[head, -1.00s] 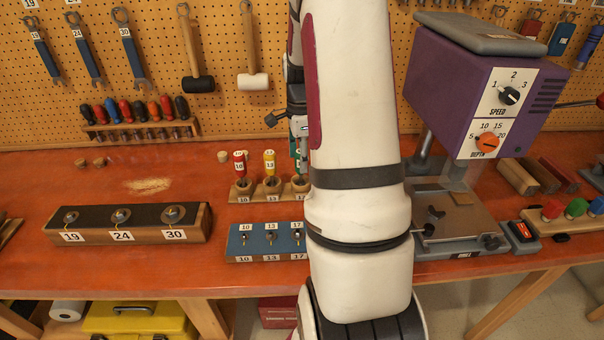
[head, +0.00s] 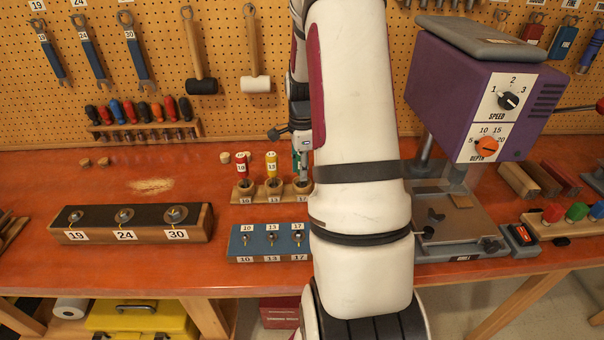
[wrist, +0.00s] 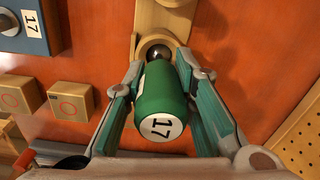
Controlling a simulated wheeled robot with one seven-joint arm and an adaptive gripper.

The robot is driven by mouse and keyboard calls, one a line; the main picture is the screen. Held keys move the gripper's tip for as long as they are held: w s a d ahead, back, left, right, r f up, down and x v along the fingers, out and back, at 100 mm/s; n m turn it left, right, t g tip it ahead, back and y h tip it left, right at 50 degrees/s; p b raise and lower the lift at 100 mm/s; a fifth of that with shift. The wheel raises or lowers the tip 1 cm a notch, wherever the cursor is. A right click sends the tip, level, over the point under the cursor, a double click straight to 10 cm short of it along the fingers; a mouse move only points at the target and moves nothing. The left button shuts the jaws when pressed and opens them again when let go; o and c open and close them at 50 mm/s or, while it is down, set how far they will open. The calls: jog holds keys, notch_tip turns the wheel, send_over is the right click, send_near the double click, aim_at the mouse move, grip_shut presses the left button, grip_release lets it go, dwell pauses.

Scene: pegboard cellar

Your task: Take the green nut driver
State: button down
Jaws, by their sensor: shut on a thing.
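The green nut driver (wrist: 160,95), with a 17 on its end cap, shows in the wrist view between the two fingers of my gripper (wrist: 158,85). The fingers are shut on its handle. Its metal shank points into the round hole of the wooden holder (wrist: 180,15); I cannot tell how deep it sits. In the head view my gripper (head: 302,160) is over the 17 place of the holder (head: 245,196), and only a sliver of the green driver (head: 296,162) shows. The red driver (head: 241,166) and yellow driver (head: 271,166) stand in the 10 and 13 places.
A blue block (head: 262,250) marked 10, 13, 17 lies in front of the holder. A black-topped block (head: 145,222) is at the left. A purple drill press (head: 465,80) stands to the right of my arm. The bench at left centre is mostly clear.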

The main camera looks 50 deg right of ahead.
notch_tip(320, 180, up, 10)
jog(key=shift+r+b, duration=0.1)
jog(key=shift+b, duration=0.6)
jog(key=c, duration=2.1)
grip_release()
grip_shut()
jog(key=shift+d, duration=0.1)
